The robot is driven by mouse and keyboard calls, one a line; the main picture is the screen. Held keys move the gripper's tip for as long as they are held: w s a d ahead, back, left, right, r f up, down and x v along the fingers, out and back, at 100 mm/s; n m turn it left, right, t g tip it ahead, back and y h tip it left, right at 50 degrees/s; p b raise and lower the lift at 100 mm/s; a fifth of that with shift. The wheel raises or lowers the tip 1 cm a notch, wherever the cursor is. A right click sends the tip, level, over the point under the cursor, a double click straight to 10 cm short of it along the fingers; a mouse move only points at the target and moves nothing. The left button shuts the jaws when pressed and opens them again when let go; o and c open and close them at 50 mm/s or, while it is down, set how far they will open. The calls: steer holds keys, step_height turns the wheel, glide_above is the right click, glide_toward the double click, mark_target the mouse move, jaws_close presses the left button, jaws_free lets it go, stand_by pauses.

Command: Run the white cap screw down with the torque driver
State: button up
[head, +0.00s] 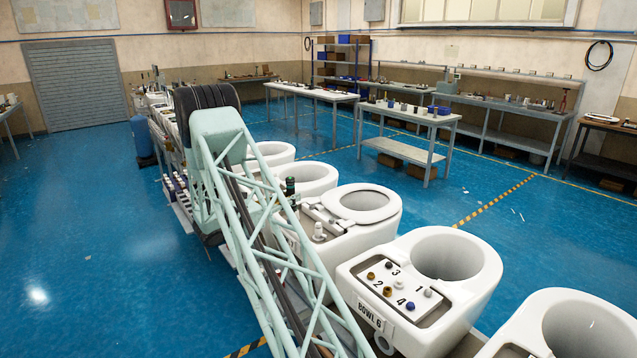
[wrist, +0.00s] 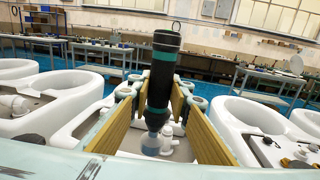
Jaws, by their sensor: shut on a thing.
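My gripper (wrist: 160,98) has a mint frame and yellow pads on both sides of the torque driver, which it holds. The driver (wrist: 162,65) is black with green bands and stands nearly upright, its blue-grey lower end downward. Its upper part shows beyond my arm in the head view (head: 290,188). The driver's tip is not clearly seen.
A toilet with a seat (head: 363,203) and an upright white fitting (head: 318,231) stands beyond BOWL 6. Another bowl (head: 565,325) is at the near right. More bowls line the conveyor. Work tables (head: 410,115) stand across the blue floor, which has open room.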

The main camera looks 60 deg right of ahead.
steer(key=s+d+r+m+g, duration=0.1)
steer(key=s+d+r, duration=0.3)
steer(key=d, duration=0.5)
steer(key=shift+s+d+g+p, duration=0.35)
steer(key=shift+s+g, duration=0.25)
steer(key=shift+s, duration=0.5)
steer(key=shift+a, duration=0.1)
steer(key=shift+f+b, duration=1.6)
steer(key=shift+f, duration=1.35)
steer(key=shift+f+b, duration=0.95)
steer(key=shift+f, duration=0.55)
stand_by(1.4)
